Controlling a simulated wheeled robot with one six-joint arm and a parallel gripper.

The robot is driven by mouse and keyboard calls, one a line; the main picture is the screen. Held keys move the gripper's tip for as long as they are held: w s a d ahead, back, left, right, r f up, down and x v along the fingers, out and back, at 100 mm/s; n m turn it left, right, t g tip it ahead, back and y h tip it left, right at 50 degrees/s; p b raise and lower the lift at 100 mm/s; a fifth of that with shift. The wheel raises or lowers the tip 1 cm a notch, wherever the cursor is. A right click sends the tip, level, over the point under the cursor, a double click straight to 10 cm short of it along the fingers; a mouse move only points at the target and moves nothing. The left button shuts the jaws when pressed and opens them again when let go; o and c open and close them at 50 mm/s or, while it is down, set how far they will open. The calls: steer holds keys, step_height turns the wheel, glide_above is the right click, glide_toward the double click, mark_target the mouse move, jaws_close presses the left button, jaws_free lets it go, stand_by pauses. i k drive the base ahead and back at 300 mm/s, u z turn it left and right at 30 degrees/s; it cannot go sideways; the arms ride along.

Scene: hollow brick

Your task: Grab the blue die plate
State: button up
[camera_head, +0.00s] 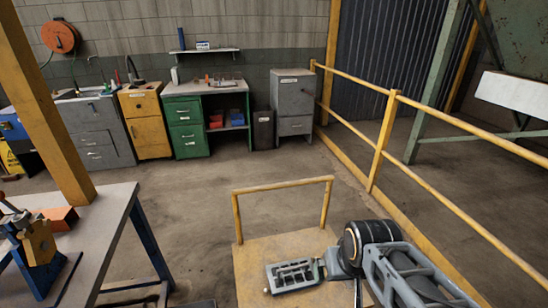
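No piece that I can clearly tell as a blue die plate shows. A dark blue flat base (68,272) lies under a hand press (38,243) on the workbench at the lower left; I cannot tell whether it is the die plate. My gripper (270,279) is grey and points left at the bottom middle, above a tan platform and well to the right of the workbench. Its finger gap is too small to read, and I see no object in it.
The workbench (112,212) has blue legs and carries an orange block (62,218). A yellow post (48,110) rises beside it. A low yellow rail (283,186) stands ahead of my gripper. Cabinets line the back wall; a yellow railing (381,140) runs at right. The middle floor is clear.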

mark_target(291, 276)
steer(key=z, duration=1.8)
steer(key=k, duration=1.3)
steer(key=u, duration=1.9)
steer(key=i, duration=0.5)
